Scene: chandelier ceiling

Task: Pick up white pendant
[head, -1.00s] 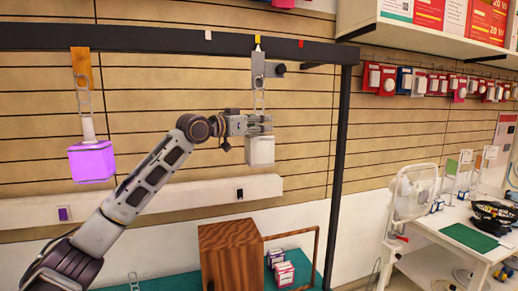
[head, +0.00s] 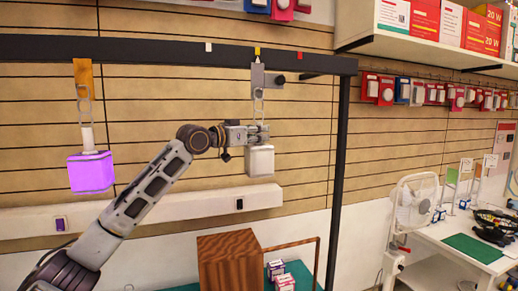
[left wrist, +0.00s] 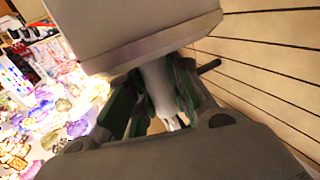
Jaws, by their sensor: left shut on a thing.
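The white pendant (head: 260,160) is a pale block with a narrow neck, below the grey hanger bracket (head: 258,78) and its chain links. My left gripper (head: 262,134) reaches in from the left and is shut on the neck just above the block. In the left wrist view the pendant's block (left wrist: 140,30) fills the top, and its white neck (left wrist: 160,88) sits between the gripper's fingers (left wrist: 160,100). The chain links still appear to run up to the bracket; the exact contact is too small to tell. My right gripper is not in view.
A purple pendant (head: 91,172) hangs at the left from an orange hanger (head: 83,75). The black frame has a top bar (head: 150,49) and a right post (head: 341,170). Below stand a wooden box (head: 230,260) and small cartons (head: 283,280). A white fan (head: 415,205) is at right.

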